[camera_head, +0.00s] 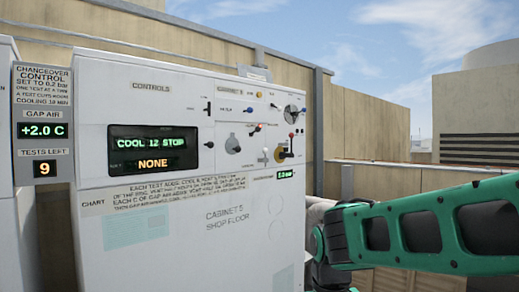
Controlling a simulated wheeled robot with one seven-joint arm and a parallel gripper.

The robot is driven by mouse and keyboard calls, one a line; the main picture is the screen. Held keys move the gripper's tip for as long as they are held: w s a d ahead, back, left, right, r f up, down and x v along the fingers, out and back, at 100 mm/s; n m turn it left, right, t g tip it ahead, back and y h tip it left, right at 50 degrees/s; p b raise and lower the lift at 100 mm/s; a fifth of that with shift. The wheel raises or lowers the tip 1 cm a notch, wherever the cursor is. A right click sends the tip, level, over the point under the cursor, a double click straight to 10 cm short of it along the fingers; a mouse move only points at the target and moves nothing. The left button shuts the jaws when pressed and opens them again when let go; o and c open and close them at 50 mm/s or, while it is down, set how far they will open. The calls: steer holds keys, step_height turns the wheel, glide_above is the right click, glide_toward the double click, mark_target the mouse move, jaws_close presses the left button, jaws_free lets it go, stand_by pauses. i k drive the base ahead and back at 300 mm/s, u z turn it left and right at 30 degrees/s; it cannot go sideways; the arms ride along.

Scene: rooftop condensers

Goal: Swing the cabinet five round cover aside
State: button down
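The white cabinet five (170,75) fills the middle of the head view, lettered "CABINET 5 SHOP FLOOR". Its upper right panel carries several small round parts. A grey round disc (232,145) sits at the panel's middle, and a round dial-like part (291,114) sits near its right edge. I cannot tell for sure which of these is the round cover. My green arm reaches in from the right, apart from the panel in the picture. My gripper is out of view.
A display (153,149) on the cabinet reads "COOL 12 STOP" and "NONE". A grey changeover control panel (43,125) at left shows +2.0 C and 9 tests left. Small coloured knobs and levers crowd the round parts. A tan wall (365,125) stands behind.

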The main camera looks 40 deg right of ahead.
mark_target(232, 145)
steer(key=u, duration=0.15)
steer(key=i, duration=0.9)
steer(key=z, duration=0.05)
